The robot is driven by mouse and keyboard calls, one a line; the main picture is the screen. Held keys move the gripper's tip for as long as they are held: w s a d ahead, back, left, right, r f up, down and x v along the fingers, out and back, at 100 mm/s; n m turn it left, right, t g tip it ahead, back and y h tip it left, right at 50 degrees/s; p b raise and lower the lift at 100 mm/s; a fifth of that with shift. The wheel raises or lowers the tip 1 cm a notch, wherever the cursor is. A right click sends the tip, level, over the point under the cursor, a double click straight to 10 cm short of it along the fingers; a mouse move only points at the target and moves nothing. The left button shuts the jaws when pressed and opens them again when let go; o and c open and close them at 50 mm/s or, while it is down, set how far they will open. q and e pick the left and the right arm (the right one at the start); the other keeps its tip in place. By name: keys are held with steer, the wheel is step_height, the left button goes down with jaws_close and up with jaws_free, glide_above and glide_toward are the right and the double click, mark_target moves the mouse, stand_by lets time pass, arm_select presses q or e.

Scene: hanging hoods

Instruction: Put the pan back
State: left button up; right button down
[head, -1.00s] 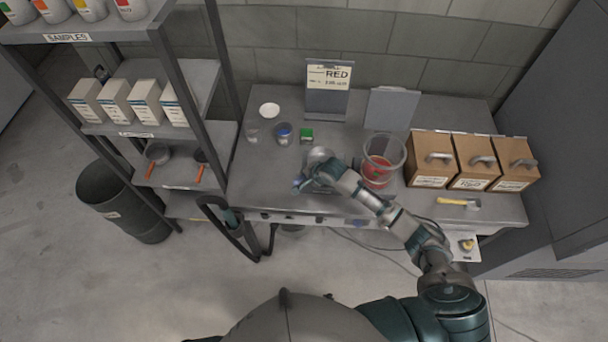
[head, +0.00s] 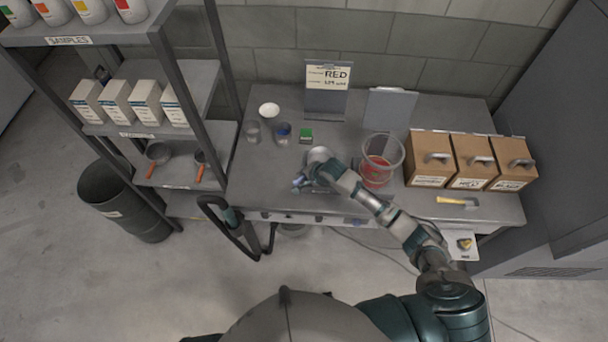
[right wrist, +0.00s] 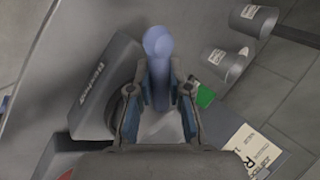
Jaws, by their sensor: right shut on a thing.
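My right gripper (head: 302,182) is low over the front middle of the bench. In the right wrist view, its fingers (right wrist: 160,82) are shut on a smooth blue-violet piece with a rounded end (right wrist: 158,45). I cannot tell whether this piece is part of the pan. A dark grey device with lettering (right wrist: 105,85) is close beside the fingers, left in that view. A pale surface shows below and between the fingers, partly hidden. Two orange-handled pans or scoops (head: 158,153) (head: 201,166) lie on the shelf at left.
The shelf rack (head: 190,75) borders the bench.

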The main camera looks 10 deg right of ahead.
steer(key=shift+d+f, duration=0.15)
steer(key=shift+f, duration=0.1)
steer(key=shift+f+b, duration=0.4)
steer(key=shift+f, duration=0.5)
steer(key=shift+s+f, duration=0.1)
steer(key=shift+f, duration=0.05)
steer(key=c, duration=1)
jaws_free()
